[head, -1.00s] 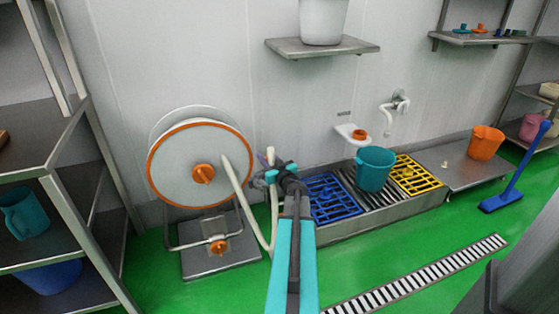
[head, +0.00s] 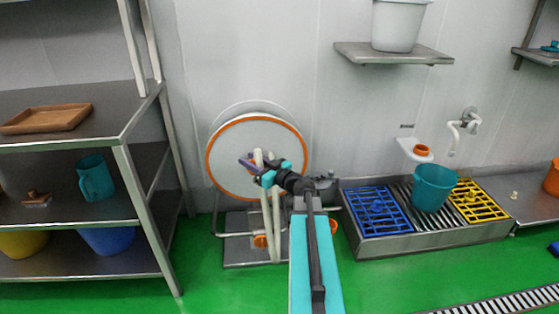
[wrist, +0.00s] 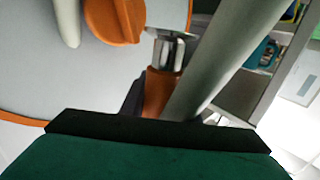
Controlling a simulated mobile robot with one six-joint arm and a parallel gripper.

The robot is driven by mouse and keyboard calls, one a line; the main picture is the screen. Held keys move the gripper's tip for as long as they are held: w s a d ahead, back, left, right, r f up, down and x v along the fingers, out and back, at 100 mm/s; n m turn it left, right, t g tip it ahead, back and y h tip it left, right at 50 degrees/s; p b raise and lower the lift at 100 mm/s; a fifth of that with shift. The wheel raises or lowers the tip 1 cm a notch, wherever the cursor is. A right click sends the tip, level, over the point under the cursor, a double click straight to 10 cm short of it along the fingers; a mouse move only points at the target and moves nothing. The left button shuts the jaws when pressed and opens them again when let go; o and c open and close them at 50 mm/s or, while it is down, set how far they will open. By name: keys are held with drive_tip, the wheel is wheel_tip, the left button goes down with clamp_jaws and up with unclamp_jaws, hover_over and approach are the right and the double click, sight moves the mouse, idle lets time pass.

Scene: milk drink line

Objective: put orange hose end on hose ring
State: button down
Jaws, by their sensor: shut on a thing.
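My gripper (head: 262,168) is shut on the orange hose end (wrist: 158,92), in front of the hose reel. In the wrist view the hose end has a metal tip (wrist: 167,52) pointing away from the jaws. In the head view I cannot make out the orange hose end at the jaws. The pale hose (head: 276,225) hangs below the gripper. The hose ring (head: 422,150), an orange ring on a white wall bracket, is well to the right of my gripper and apart from it. Nothing shows in the ring.
The orange-rimmed reel (head: 225,165) stands close behind my gripper. A steel shelf rack (head: 120,140) is at left. A low basin (head: 400,240) with blue and yellow grates and a teal bucket (head: 433,188) lies below the ring. A wall tap (head: 465,125) is beside it.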

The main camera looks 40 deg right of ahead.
drive_tip(key=s+a+n+g+y+b, duration=0.1)
drive_tip(key=a+y, duration=0.5)
drive_tip(key=a, duration=1.3)
drive_tip(key=s+a+n+g+y+b, duration=0.1)
drive_tip(key=a+n+g+y+b, duration=0.2)
drive_tip(key=a, duration=1.6)
drive_tip(key=n+g+y, duration=0.3)
drive_tip(key=n, duration=0.2)
drive_tip(key=shift+s+a+r+n+y, duration=0.2)
drive_tip(key=shift+s+n+y, duration=0.1)
drive_tip(key=shift+y, duration=0.1)
drive_tip(key=shift+d, duration=0.1)
